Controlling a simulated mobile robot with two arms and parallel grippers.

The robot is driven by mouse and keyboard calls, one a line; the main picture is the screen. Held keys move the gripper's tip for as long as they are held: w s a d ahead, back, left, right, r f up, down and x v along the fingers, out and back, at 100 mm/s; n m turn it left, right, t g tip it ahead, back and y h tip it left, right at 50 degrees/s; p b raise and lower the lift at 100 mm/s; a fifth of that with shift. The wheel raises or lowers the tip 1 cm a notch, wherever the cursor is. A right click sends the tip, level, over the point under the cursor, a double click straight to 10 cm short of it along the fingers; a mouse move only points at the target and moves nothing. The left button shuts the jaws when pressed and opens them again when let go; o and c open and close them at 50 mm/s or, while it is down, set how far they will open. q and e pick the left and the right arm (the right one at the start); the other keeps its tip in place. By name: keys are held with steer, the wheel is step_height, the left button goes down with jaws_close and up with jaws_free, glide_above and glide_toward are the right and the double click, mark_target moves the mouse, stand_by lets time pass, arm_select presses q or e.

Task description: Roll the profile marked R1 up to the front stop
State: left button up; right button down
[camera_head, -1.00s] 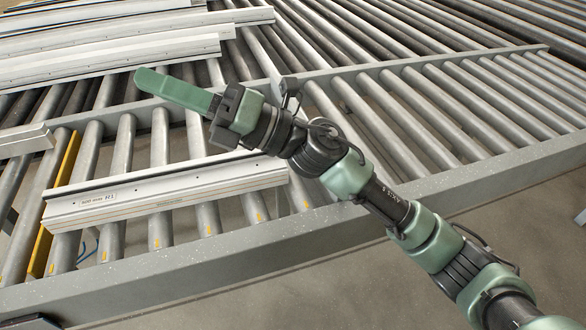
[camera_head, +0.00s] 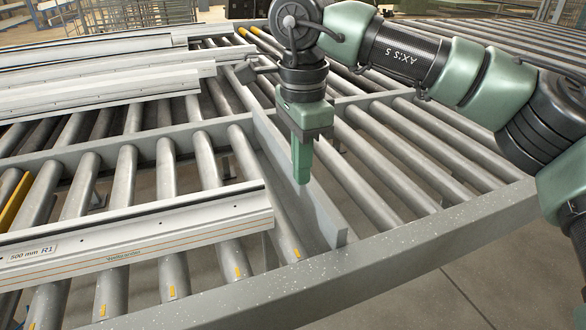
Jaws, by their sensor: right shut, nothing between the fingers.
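The pale metal profile (camera_head: 140,238) lies across the rollers at the lower left, with "500 mm R1" printed near the left edge. Its left end is outside the picture. A grey upright plate (camera_head: 318,207) stands beyond its right end, with a gap between. It looks like a stop, but I see no label. My right gripper (camera_head: 302,180) is shut and empty, pointing down at the plate, right of and behind the profile's end. I cannot tell whether it touches the plate. My left gripper is not in view.
More long pale profiles (camera_head: 100,97) lie on the rollers at the back left. A grey rail (camera_head: 400,262) runs along the front, and another rail (camera_head: 130,140) crosses behind profile R1. A yellow bar (camera_head: 14,204) sits at the left edge. The rollers at the right (camera_head: 400,150) are bare.

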mark_target(281, 220)
steer(key=a+f, duration=0.1)
steer(key=f, duration=0.1)
steer(key=a+f+p, duration=0.1)
steer(key=f, duration=0.1)
steer(key=s+a+f+p, duration=0.1)
steer(key=f, duration=0.2)
steer(key=shift+a, duration=0.2)
steer(key=shift+s+a, duration=0.15)
steer(key=shift+a, duration=0.15)
steer(key=shift+f, duration=0.1)
steer(key=shift+d, duration=0.1)
